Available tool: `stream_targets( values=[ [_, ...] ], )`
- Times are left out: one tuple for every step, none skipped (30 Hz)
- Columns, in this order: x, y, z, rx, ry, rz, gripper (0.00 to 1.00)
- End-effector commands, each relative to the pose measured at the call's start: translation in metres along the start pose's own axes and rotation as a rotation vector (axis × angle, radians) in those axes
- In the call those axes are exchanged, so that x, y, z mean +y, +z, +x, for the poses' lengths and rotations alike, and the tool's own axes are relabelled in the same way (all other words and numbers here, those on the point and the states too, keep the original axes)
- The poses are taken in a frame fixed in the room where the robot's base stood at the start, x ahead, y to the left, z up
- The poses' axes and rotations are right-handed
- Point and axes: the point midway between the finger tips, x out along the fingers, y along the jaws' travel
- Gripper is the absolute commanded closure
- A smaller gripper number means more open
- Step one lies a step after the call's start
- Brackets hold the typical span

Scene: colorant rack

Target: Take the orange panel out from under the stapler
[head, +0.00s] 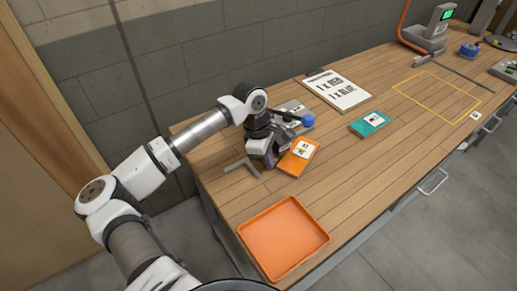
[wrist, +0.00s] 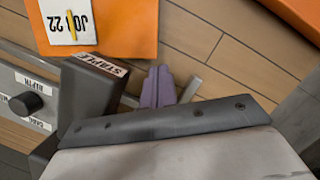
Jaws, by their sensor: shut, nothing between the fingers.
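The orange panel (head: 305,165) lies flat on the wooden bench, with a white job label. In the wrist view the panel (wrist: 130,25) is at the top left. The dark grey stapler (wrist: 85,92), marked "STAPLE", stands at the panel's lower edge and overlaps part of it in the picture. I cannot tell how much panel lies beneath it. In the head view my arm largely hides the stapler. My gripper (head: 268,160) is low beside the panel. Its purple fingers (wrist: 158,88) are together and empty, right of the stapler and apart from the panel.
An empty orange tray (head: 283,238) sits at the bench's near end. A grey bar (head: 241,167) lies left of my gripper. A grey box with a knob (wrist: 25,100) is beside the stapler. A teal panel (head: 369,124) and a white sign (head: 338,91) lie beyond, with bare bench between.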

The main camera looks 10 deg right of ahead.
Motion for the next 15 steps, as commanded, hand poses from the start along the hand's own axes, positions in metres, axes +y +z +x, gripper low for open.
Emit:
stream_targets(
  values=[
    [-0.0002,0.0027,0.0,-0.001,-0.001,0.0,1.0],
    [-0.0002,0.0034,0.0004,-0.001,-0.001,0.0,1.0],
    [-0.0002,0.0038,0.0009,-0.001,0.0,-0.001,1.0],
    [-0.0002,0.004,0.0011,-0.001,0.0,-0.001,1.0],
    [-0.0002,0.004,0.0013,-0.001,0.0,-0.001,1.0],
    [-0.0002,0.0039,0.0014,0.0,0.0,-0.001,1.0],
    [-0.0001,0.0038,0.0014,0.0,0.0,-0.001,1.0],
    [-0.0001,0.0037,0.0014,0.0,0.0,-0.001,1.0],
    [-0.0001,0.0037,0.0013,0.0,0.0,-0.001,1.0],
    [-0.0001,0.0036,0.0013,0.0,0.0,-0.001,1.0],
    [-0.0001,0.0036,0.0013,0.0,0.0,-0.001,1.0],
    [-0.0001,0.0038,0.0015,0.0,0.0,-0.001,1.0],
    [0.0,0.0044,0.0021,0.0,0.0,-0.001,1.0],
    [0.0001,0.0055,0.0029,0.001,0.0,0.0,1.0],
    [0.0003,0.0077,0.0044,0.001,0.001,0.001,1.0]
  ],
)
